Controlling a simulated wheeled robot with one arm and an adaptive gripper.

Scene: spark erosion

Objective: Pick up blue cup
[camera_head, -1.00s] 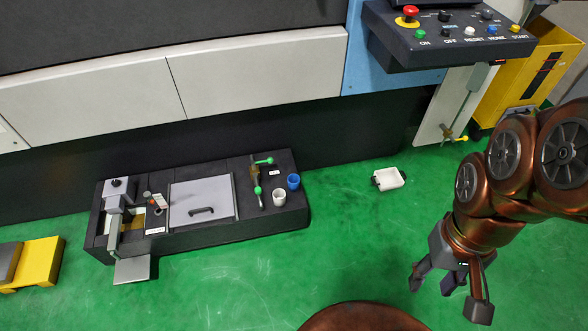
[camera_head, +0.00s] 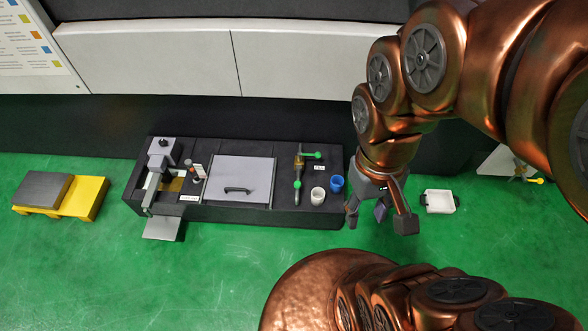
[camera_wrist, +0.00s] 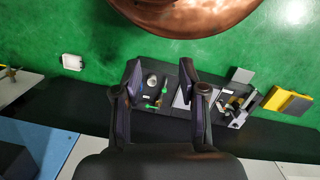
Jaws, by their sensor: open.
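The blue cup (camera_head: 337,184) stands upright at the right end of the dark bench top, just behind and right of a white cup (camera_head: 318,196). My gripper (camera_head: 380,214) is open and empty. In the head view it appears to the right of the blue cup, apart from it, with fingers pointing down. In the wrist view my gripper (camera_wrist: 161,72) has its fingers spread, with the white cup (camera_wrist: 152,80) showing between them.
The dark bench (camera_head: 240,213) also carries a grey lidded panel (camera_head: 240,175), a fixture with green-tipped handles (camera_head: 298,180) beside the cups, and a grey machine (camera_head: 158,165). A white tray (camera_head: 439,201) lies on the green floor at right. Yellow platform (camera_head: 88,198) stands at left.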

